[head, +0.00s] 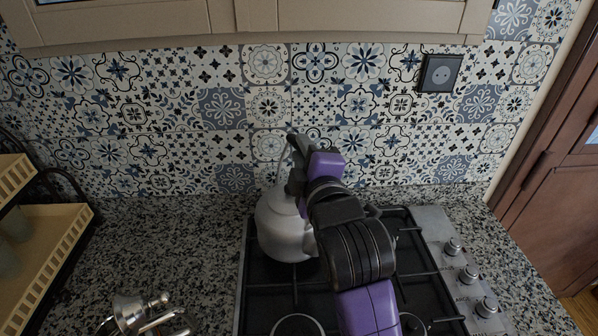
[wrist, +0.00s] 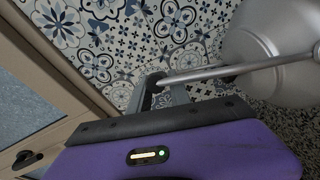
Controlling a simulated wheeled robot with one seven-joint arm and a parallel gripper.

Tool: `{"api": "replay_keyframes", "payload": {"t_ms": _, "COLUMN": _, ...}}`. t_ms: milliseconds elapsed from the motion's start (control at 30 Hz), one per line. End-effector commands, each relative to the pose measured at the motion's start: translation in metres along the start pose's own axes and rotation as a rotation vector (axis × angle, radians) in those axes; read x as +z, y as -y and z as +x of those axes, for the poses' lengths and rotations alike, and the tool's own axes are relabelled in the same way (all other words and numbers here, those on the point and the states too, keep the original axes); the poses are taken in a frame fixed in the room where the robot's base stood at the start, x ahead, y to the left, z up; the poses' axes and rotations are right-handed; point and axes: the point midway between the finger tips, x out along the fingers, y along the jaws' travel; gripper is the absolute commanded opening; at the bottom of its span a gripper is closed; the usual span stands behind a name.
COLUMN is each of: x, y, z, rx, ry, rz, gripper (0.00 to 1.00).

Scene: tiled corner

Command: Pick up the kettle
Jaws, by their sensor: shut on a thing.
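The kettle (head: 279,229) is grey metal and shows over the back left part of the gas hob (head: 441,215). I cannot tell whether its base touches the hob. My gripper (head: 295,182) is at the kettle's raised handle, above the body, and my arm covers the kettle's right side. In the wrist view, my gripper (wrist: 160,90) is shut on the thin handle bar, which runs right towards the rounded kettle body (wrist: 265,55). The kettle is cut off by the picture's edge there.
A metal pot-like object (head: 130,312) stands on the granite counter at the lower left. A tiered tray stand (head: 55,250) is at the far left. Hob knobs (head: 469,275) line the right edge. A tiled wall (head: 225,120) is close behind. The counter left of the hob is mostly clear.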

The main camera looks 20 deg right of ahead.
Motion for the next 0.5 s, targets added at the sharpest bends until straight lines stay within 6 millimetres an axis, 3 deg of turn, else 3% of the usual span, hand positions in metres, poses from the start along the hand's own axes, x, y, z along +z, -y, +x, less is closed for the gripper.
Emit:
{"api": "replay_keyframes", "payload": {"t_ms": 267, "x": -0.011, "y": -0.049, "z": -0.004, "rx": 0.017, "ry": -0.002, "rz": 0.008, "gripper": 0.00}}
{"api": "replay_keyframes", "payload": {"t_ms": 500, "x": -0.024, "y": -0.110, "z": -0.010, "rx": 0.018, "ry": -0.002, "rz": 0.007, "gripper": 0.00}}
